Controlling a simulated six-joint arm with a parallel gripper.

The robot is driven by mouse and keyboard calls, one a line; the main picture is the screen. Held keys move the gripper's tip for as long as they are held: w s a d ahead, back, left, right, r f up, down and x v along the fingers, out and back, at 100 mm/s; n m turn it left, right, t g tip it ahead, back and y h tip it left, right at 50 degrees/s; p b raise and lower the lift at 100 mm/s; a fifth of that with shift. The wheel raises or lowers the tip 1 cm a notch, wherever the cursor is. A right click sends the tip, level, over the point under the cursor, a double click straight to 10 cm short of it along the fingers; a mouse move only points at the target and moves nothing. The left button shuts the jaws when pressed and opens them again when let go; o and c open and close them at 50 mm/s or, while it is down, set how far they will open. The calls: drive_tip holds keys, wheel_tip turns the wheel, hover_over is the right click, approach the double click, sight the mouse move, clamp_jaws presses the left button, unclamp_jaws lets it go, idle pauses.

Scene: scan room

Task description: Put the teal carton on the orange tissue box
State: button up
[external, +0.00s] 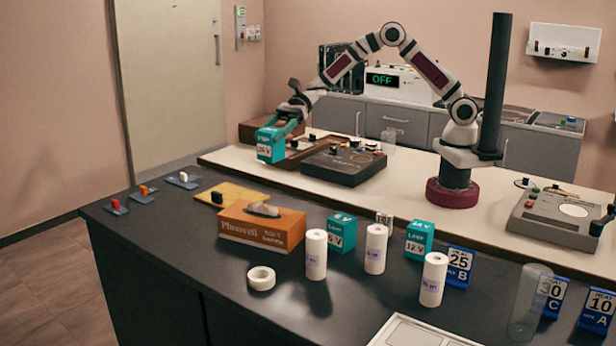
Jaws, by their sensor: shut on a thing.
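My gripper (284,126) is shut on a teal carton (270,147) with a white label that seems to read 24 V. It holds the carton up, slightly tilted, behind the orange tissue box and toward the far white counter. The orange tissue box (258,232) stands on the dark counter at centre left, with a grey-white tissue sticking out of its top. Two more teal cartons stand on the dark counter: one (342,234) right of the tissue box, the other (419,239) further right.
White rolls, one (316,256) near the tissue box, stand on the dark counter (170,235). A tape ring (261,279) lies in front of the box. A yellow board (240,196) lies behind it. A clear cylinder (528,302) and blue number cards (459,267) are at right.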

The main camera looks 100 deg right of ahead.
drive_tip(key=shift+w+a+f, duration=0.65)
drive_tip(key=shift+a+f, duration=1.1)
drive_tip(key=shift+f, duration=0.1)
drive_tip(key=shift+w+a+f, duration=0.65)
drive_tip(key=shift+a+f, duration=1.05)
drive_tip(key=shift+f, duration=0.1)
drive_tip(key=shift+w+a+f, duration=0.65)
drive_tip(key=shift+a+f, duration=1.1)
drive_tip(key=shift+f, duration=0.1)
drive_tip(key=o, duration=1.3)
drive_tip(key=shift+f, duration=0.15)
drive_tip(key=shift+o, duration=0.2)
